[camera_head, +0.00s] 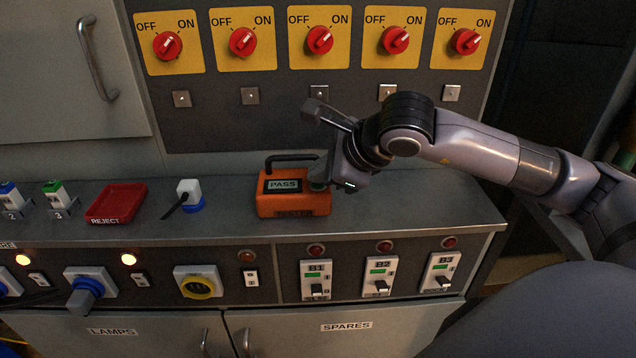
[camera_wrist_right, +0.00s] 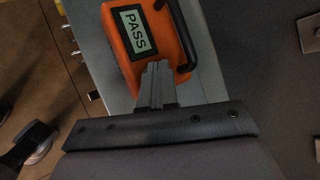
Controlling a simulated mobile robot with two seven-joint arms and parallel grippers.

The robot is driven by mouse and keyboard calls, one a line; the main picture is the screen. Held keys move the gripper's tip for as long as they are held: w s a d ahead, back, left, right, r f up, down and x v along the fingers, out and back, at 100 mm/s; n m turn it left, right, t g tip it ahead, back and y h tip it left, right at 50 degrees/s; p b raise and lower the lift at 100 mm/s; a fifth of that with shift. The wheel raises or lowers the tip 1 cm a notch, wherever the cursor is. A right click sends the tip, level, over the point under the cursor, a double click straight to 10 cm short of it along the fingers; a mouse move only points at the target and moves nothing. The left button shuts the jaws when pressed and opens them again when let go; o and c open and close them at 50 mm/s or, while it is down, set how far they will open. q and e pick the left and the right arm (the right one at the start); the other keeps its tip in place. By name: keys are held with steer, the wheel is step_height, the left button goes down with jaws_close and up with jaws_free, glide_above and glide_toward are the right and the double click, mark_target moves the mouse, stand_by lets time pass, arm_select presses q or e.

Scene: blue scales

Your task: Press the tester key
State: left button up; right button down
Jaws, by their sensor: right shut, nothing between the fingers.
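The orange tester (camera_head: 293,204) stands on the grey bench top, with a black handle at its back and a display (camera_head: 284,185) that reads PASS. My right gripper (camera_head: 319,182) points down at the right part of the tester's top, its fingers shut together with nothing between them. A bit of the green key (camera_head: 317,187) shows under the fingertips; they seem to touch it. In the right wrist view the shut fingers (camera_wrist_right: 157,68) overlap the tester (camera_wrist_right: 118,50) beside the PASS display, and the key is hidden. My left gripper is not in view.
A red REJECT tray (camera_head: 116,204) and a white-and-blue plug with a black cable (camera_head: 189,196) lie left of the tester. Red rotary switches (camera_head: 319,40) on yellow plates line the back panel. The bench right of the tester is clear.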

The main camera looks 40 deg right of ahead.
mark_target(321, 187)
stand_by(0.3)
steer(key=shift+r+p, duration=0.35)
steer(key=shift+r, duration=0.4)
steer(key=shift+r, duration=0.1)
steer(key=shift+r, duration=0.2)
steer(key=shift+r+p, duration=1.55)
steer(key=shift+r, duration=0.7)
